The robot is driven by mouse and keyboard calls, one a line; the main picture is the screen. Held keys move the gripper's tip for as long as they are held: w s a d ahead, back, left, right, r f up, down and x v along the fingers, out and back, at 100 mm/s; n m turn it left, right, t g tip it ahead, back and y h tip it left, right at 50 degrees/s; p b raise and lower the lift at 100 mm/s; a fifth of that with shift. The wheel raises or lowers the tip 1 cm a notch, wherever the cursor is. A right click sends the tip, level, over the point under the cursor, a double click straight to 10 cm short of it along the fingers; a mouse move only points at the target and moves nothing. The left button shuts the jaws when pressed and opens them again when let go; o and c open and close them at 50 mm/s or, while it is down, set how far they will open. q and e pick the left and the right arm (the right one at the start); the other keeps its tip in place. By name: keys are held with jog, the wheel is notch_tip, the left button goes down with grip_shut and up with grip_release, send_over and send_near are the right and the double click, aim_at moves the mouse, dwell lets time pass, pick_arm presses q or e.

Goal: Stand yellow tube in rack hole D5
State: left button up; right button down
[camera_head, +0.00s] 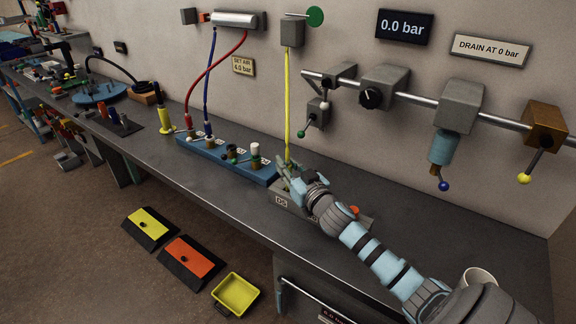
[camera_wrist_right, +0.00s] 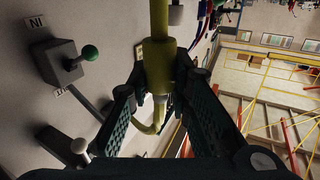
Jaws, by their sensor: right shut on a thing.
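The yellow tube (camera_head: 287,105) hangs from a grey wall box and runs almost straight down to my right gripper (camera_head: 288,177). In the right wrist view the tube's thick yellow collar (camera_wrist_right: 160,66) lies between the two dark fingers of my right gripper (camera_wrist_right: 160,92), which is shut on it. A thinner yellow bend shows beyond the fingers. The grey rack block labelled D5 (camera_head: 281,203) sits on the bench just under my right gripper. My gripper and arm cover much of its top, so I cannot tell whether the tube end touches a hole. My left gripper is out of view.
A blue manifold (camera_head: 190,145) with several fittings and red and blue hoses stands left of the block. A pipe with valves (camera_head: 405,97) runs along the wall at right. The bench front strip is clear.

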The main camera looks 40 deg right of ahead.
jog(key=shift+f+b, duration=2.05)
jog(key=shift+f, duration=0.25)
jog(key=c, duration=1.4)
grip_release()
jog(key=shift+s, duration=0.4)
jog(key=s, duration=0.3)
jog(key=s+a, duration=0.1)
jog(key=s, duration=0.3)
jog(key=s+a, duration=0.1)
jog(key=s, duration=0.3)
jog(key=shift+r, duration=0.1)
